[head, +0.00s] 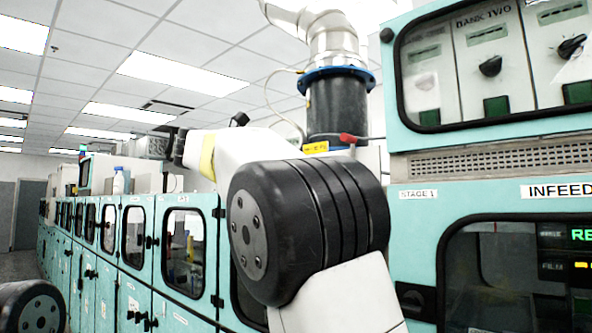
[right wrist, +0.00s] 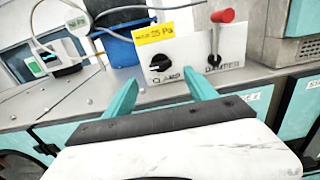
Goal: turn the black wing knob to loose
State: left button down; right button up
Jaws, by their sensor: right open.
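The black wing knob (right wrist: 160,63) sits on a white upright panel above the word CLAMP, under a yellow label (right wrist: 155,34). My right gripper (right wrist: 161,80) is open and empty, its two teal fingers pointing toward the panel, one on each side of the knob in the picture. The fingertips appear short of the knob; contact cannot be seen. In the head view my right arm hides the knob, and only the yellow label (head: 316,147) shows above it. My left gripper is not in view.
A red-handled lever (right wrist: 222,28) marked DAMPER stands right of the knob; it also shows in the head view (head: 348,138). A blue-rimmed black duct (head: 338,105) rises behind. A metal worktop (right wrist: 60,105) lies below. Other black knobs (head: 490,66) are on the BANK TWO panel.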

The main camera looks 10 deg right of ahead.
jog(key=x, duration=0.7)
jog(key=shift+w+d, duration=0.25)
jog(key=shift+d, duration=0.05)
jog(key=shift+c, duration=0.5)
jog(key=c, duration=1.3)
